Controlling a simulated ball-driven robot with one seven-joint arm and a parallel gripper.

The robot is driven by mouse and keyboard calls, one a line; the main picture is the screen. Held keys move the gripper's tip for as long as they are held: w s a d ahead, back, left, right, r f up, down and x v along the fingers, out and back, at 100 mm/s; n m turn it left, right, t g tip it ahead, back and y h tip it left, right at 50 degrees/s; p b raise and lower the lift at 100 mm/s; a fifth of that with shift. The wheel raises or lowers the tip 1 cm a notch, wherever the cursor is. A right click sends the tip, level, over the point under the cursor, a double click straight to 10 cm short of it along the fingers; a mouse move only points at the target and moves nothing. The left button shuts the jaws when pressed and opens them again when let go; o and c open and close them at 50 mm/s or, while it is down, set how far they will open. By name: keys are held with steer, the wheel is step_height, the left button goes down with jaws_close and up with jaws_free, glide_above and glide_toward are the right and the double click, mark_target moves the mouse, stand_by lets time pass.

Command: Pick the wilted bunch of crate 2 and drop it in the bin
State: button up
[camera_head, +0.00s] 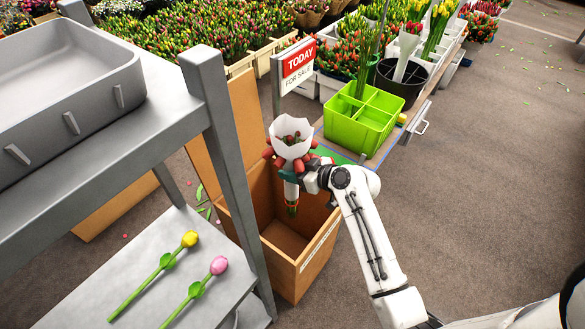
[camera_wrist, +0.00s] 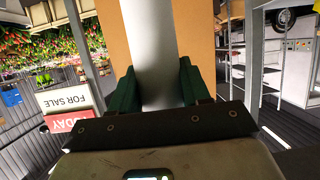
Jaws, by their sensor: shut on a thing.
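The bunch (camera_head: 291,128) is wrapped in white paper, with dark red drooping heads at the top and green stems below. My gripper (camera_head: 292,170) is shut around its lower wrap and holds it roughly upright above the open brown bin (camera_head: 318,262). The stem ends hang at about the bin's mouth; I cannot tell if they are below the rim. In the wrist view, the pale wrap (camera_wrist: 150,50) stands between my dark green fingers (camera_wrist: 162,88). A bright green crate (camera_head: 350,136) with compartments stands at right on the bench; its number is not readable.
A grey shelf frame (camera_head: 222,130) stands close left of the bin. A TODAY FOR SALE sign (camera_head: 298,66) rises behind it. A black bucket (camera_head: 402,84) sits behind the crate. Two loose tulips (camera_head: 160,270) lie on the lower shelf. Floor at right is clear.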

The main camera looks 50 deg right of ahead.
mark_target(293, 196)
steer(key=shift+f+b, duration=5.8)
steer(key=shift+f, duration=0.7)
steer(key=o, duration=1.8)
steer(key=shift+s, duration=0.1)
